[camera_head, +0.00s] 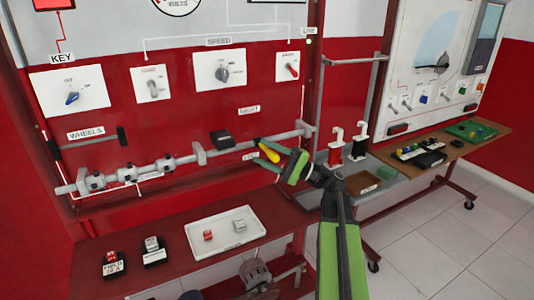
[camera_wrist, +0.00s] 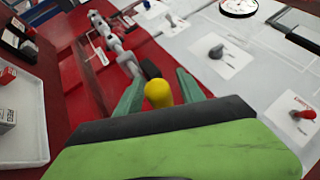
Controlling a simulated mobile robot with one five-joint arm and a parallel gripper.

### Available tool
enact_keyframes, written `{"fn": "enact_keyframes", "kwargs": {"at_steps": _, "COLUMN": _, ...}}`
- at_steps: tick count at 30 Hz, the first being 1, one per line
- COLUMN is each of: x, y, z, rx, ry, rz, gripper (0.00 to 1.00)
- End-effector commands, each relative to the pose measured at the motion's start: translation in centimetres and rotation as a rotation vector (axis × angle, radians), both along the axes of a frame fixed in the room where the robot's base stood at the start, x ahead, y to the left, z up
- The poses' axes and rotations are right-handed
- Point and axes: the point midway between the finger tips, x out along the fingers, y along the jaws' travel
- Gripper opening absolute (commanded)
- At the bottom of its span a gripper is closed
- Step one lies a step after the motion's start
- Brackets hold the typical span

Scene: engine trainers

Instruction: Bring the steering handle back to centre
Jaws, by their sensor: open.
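A yellow knob (camera_head: 269,152), which seems to be the steering handle, stands out from the red panel at the right end of the grey shaft. My gripper (camera_head: 272,158) is open around or just in front of it. In the wrist view my gripper (camera_wrist: 160,80) shows two green fingers apart, with the yellow knob (camera_wrist: 158,93) between them. I see a gap on both sides of the knob, with no clear contact. My gripper's body hides the knob's lower part in the wrist view, and the small label beside it is partly covered.
A grey shaft (camera_head: 125,174) with a black block (camera_head: 221,139) runs along the panel. Switches such as the speed knob (camera_head: 222,74) are above. A white tray (camera_head: 224,232) lies on the red bench below. Red and black clamps (camera_head: 335,150) stand close to the right of my gripper.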

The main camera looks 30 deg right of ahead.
Motion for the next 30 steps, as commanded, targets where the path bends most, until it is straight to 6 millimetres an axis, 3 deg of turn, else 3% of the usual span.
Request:
{"fn": "enact_keyframes", "kwargs": {"at_steps": 5, "x": -1.7, "y": -2.5, "z": -1.7, "rx": 0.0, "ry": 0.0, "rz": -0.005, "gripper": 0.46}}
{"fn": "enact_keyframes", "kwargs": {"at_steps": 18, "x": -8.0, "y": -11.2, "z": -6.0, "rx": 0.0, "ry": -0.001, "rz": -0.004, "gripper": 0.46}}
{"fn": "enact_keyframes", "kwargs": {"at_steps": 24, "x": -9.2, "y": -12.7, "z": -6.5, "rx": 0.0, "ry": 0.0, "rz": 0.0, "gripper": 0.46}}
{"fn": "enact_keyframes", "kwargs": {"at_steps": 30, "x": -9.3, "y": -12.8, "z": -6.5, "rx": 0.0, "ry": -0.001, "rz": 0.002, "gripper": 0.46}}
